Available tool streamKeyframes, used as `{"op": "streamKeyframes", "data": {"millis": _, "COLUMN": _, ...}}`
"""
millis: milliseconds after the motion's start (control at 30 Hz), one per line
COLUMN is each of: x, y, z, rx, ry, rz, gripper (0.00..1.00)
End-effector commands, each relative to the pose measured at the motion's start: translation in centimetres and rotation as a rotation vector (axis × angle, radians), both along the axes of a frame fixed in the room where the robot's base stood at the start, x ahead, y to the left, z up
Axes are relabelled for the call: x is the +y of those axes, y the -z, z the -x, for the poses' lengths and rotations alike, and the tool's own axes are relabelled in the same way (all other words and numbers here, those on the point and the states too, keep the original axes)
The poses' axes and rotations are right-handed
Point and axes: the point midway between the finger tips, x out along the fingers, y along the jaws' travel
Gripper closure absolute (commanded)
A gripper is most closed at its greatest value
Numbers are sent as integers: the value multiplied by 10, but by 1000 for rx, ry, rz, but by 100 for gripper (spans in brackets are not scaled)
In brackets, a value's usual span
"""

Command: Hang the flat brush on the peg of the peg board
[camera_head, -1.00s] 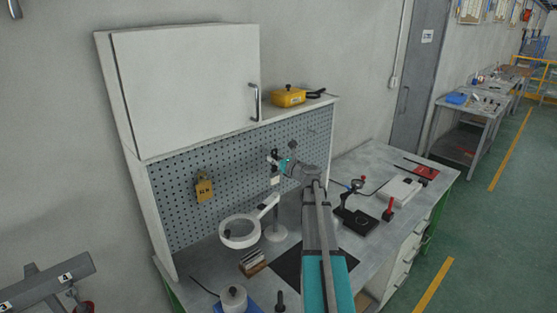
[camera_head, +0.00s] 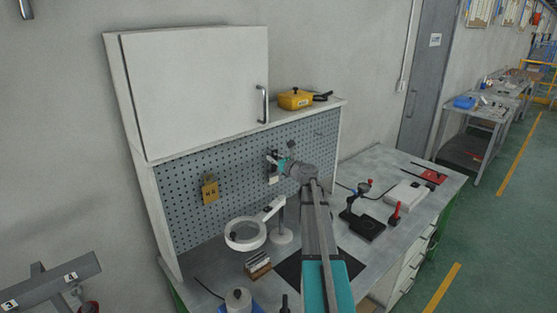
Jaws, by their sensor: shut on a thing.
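The peg board (camera_head: 238,160) is a grey perforated panel under the white cabinet. My gripper (camera_head: 273,164) is in front of its middle, at the end of my arm. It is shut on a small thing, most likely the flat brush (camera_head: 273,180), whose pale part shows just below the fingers. The brush is too small and partly covered to make out fully. I cannot tell whether it touches the board. A small dark mark on the board's right part (camera_head: 318,134) may be a peg; no peg shows clearly at my gripper.
A yellow padlock-shaped thing (camera_head: 209,190) hangs on the board's left. Below stand a white ring magnifier lamp (camera_head: 245,248) and a small block stack (camera_head: 258,266). A black stand (camera_head: 362,224) is on the bench (camera_head: 385,160) at right. A yellow case (camera_head: 295,99) sits on the shelf.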

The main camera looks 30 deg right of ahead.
Motion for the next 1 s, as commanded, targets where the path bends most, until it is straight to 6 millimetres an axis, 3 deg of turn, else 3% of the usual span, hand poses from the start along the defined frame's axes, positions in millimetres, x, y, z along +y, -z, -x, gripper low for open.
{"op": "streamKeyframes", "data": {"millis": 367, "x": 3, "y": 7, "z": -12, "rx": -2, "ry": -2, "rz": -3, "gripper": 100}}
{"op": "streamKeyframes", "data": {"millis": 1000, "x": 4, "y": 9, "z": -14, "rx": -1, "ry": -2, "rz": -1, "gripper": 100}}
